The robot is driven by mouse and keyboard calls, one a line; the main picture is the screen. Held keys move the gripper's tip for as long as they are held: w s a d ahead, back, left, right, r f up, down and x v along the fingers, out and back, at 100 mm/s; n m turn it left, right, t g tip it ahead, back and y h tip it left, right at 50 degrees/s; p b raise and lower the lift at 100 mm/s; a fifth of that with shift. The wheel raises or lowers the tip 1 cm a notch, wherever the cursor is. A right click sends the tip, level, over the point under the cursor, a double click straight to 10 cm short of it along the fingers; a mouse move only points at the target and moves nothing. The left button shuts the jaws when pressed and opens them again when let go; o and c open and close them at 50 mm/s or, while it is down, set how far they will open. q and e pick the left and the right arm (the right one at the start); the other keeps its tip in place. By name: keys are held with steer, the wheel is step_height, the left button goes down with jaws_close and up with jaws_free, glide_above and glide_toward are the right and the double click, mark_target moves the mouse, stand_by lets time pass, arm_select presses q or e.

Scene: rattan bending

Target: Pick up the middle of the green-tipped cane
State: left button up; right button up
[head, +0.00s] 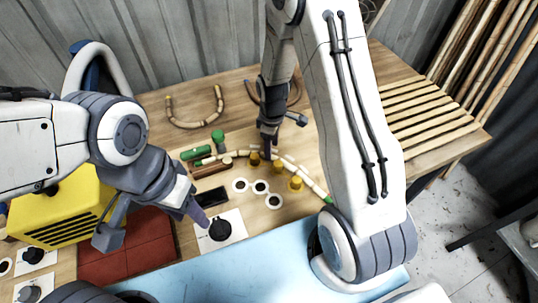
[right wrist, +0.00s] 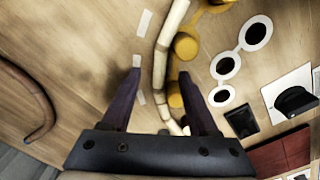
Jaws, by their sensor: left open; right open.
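The green-tipped cane (head: 315,184) is a pale, segmented, slightly curved rod lying on the wooden table beside several yellow pegs (head: 295,183). A green tip shows at its right end, by my right arm. My right gripper (head: 285,136) is open over the cane's middle stretch. In the right wrist view the cane (right wrist: 161,68) runs lengthwise between the two open fingers (right wrist: 160,76); I cannot tell the height gap, and no grip shows. Part of the cane is hidden by my right gripper in the head view. My left gripper (head: 155,230) is open and empty at the left, away from the cane.
A U-shaped cane (head: 195,124) lies at the back left, and a darker curved cane (right wrist: 40,112) beyond my right gripper. Slats (head: 425,115) lie right.

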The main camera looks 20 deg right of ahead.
steer(key=shift+a+f+p, duration=0.1)
steer(key=shift+f+p, duration=0.35)
steer(key=shift+f, duration=1.5)
steer(key=shift+c, duration=0.3)
jaws_close()
steer(key=shift+r, duration=0.15)
